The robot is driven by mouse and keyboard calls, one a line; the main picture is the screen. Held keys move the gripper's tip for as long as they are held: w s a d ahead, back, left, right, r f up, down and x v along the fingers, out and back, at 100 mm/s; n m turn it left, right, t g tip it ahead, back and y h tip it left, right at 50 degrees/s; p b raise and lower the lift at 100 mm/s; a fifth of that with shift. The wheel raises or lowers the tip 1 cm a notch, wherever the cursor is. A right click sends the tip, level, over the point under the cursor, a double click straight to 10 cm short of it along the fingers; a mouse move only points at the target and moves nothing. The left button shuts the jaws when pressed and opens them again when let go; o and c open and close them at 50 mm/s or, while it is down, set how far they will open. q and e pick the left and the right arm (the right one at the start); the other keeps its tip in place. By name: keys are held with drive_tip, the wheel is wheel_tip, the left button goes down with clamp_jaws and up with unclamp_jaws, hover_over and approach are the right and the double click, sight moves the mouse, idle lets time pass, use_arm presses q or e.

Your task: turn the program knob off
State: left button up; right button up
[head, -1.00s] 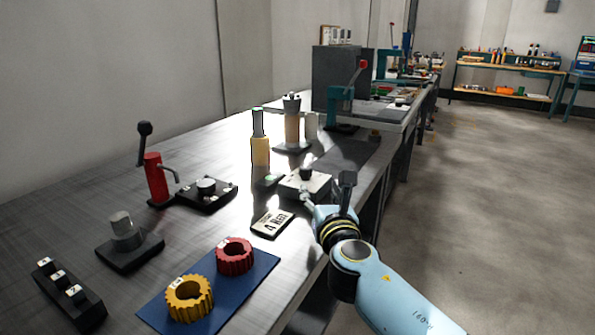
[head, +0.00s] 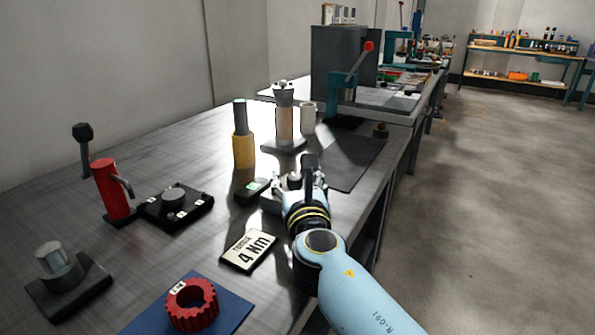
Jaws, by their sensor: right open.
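A small pale box (head: 270,203), which carried a dark knob on top in the earlier view, stands near the table's right edge. My right gripper (head: 302,178) is over it and is open. The gripper and wrist hide most of the box and its knob, so I cannot tell where the knob points or whether the fingers touch it. Another round grey dial (head: 173,197) sits on a black plate farther left. I cannot read a label naming either as the program knob. My left gripper is out of view.
A sign (head: 249,251) reading "4 Nm" lies in front of the box. A small dark block with a green display (head: 252,189) is just left of it. A yellow bottle (head: 243,148), a grinder-like device (head: 284,112) and a red lever stand (head: 111,188) rise nearby.

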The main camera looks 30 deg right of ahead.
drive_tip(key=c, duration=0.4)
clamp_jaws()
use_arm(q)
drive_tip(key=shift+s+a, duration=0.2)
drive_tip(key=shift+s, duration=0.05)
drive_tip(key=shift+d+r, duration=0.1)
use_arm(e)
drive_tip(key=shift+y, duration=0.3)
